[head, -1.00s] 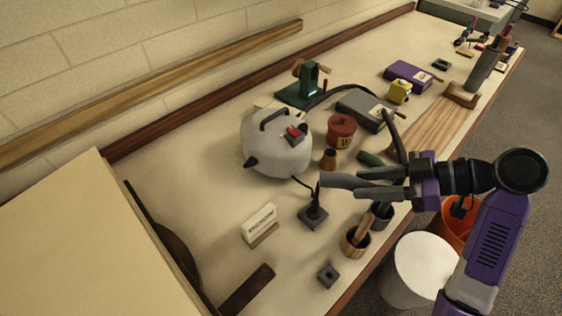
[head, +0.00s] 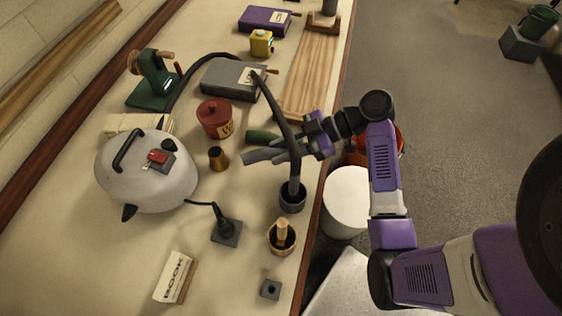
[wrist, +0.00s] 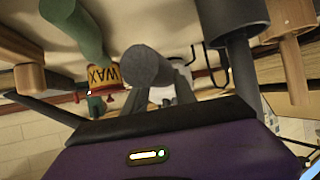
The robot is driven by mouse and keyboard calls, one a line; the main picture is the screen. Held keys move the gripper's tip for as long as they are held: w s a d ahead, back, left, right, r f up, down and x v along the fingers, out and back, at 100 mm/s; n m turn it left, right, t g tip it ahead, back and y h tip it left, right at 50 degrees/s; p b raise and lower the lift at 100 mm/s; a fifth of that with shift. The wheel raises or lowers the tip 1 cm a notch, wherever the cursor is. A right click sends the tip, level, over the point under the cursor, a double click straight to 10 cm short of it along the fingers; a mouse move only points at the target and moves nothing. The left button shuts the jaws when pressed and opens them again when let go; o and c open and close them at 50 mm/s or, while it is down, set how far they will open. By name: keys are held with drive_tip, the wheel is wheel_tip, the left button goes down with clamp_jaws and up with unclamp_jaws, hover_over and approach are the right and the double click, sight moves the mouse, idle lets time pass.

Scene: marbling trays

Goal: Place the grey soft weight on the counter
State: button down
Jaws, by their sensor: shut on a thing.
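The grey soft weight (head: 257,157) is a short grey cylinder in the jaws of my gripper (head: 280,152). In the wrist view, the weight's round end (wrist: 147,66) points out between the fingers. My gripper is shut on it and reaches in over the counter (head: 70,240) from its right edge. The weight shows between the brown cone and a green cylinder (head: 262,137). The gap between weight and counter is hard to judge. Part of the weight is hidden by the fingers.
A dark curved tool stands in a black cup (head: 292,202) beside my gripper. A wooden cup (head: 281,240), red wax pot (head: 215,118), brown cone (head: 218,158), small stand (head: 227,232) and grey kettle (head: 150,180) are near. Bare counter lies left of the stand.

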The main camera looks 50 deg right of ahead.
sight(281, 170)
drive_tip(key=shift+f, duration=3.35)
drive_tip(key=shift+f, duration=0.1)
drive_tip(key=c, duration=1)
unclamp_jaws()
